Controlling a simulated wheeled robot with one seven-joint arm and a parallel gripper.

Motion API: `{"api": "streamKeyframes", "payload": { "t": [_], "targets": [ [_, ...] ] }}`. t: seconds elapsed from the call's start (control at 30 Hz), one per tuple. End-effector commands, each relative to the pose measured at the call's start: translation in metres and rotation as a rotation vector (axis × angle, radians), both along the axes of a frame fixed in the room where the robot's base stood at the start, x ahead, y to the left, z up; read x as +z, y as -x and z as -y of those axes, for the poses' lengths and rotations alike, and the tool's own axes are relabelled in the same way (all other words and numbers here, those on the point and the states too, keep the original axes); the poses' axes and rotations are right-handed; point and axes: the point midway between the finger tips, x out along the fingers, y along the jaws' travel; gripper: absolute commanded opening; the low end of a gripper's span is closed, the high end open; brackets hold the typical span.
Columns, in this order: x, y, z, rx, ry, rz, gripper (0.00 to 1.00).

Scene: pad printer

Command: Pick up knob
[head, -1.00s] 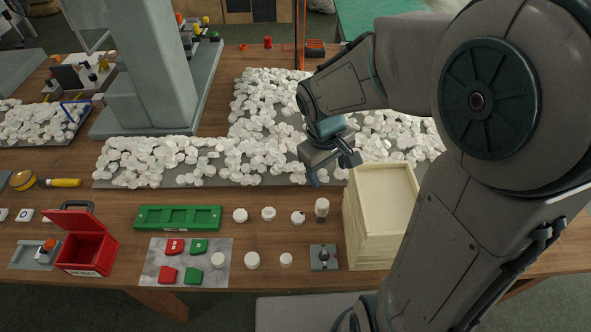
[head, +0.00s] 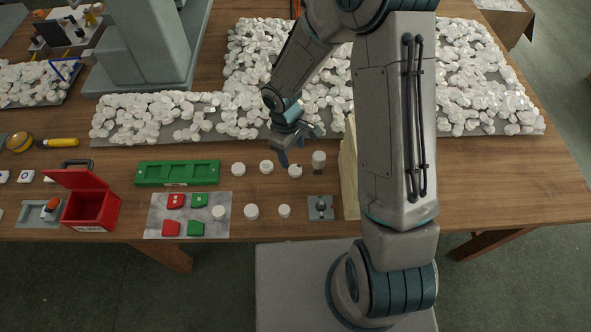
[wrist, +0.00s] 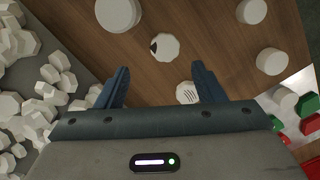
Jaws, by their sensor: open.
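Several round white knobs stand on the wooden table in front of the grey tray. One with a dark notch (head: 295,171) is in the back row; it also shows in the wrist view (wrist: 165,46), just beyond and between my fingertips. A second knob (wrist: 187,92) with fine dark lines on top lies near the right finger, partly hidden. A taller white cylinder (head: 319,160) stands to the right of the notched one. My gripper (head: 298,148) is open and empty, tilted above the table behind the row. In the wrist view its fingers (wrist: 160,72) are spread apart.
A grey tray (head: 110,137) heaped with white pieces lies behind. A green holder (head: 178,173), a red box (head: 91,212) and a marbled sheet (head: 165,209) stand left. A small grey fixture (head: 320,213) is in front. A pale wooden crate (head: 349,175) is mostly hidden by my arm.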

Motion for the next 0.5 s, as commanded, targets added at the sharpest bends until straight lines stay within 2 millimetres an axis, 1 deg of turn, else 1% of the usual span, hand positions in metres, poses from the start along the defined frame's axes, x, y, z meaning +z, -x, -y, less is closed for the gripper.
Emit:
{"api": "streamKeyframes", "payload": {
  "t": [0.03,0.27,0.43,0.5],
  "targets": [
    [-0.006,0.001,0.001,-0.001,0.001,-0.003,0.62],
    [-0.020,0.005,0.002,0.000,0.000,-0.001,0.62],
    [-0.043,0.014,0.003,0.001,0.002,-0.004,0.62],
    [-0.052,0.014,0.004,0.001,0.001,-0.002,0.62]
  ]
}}
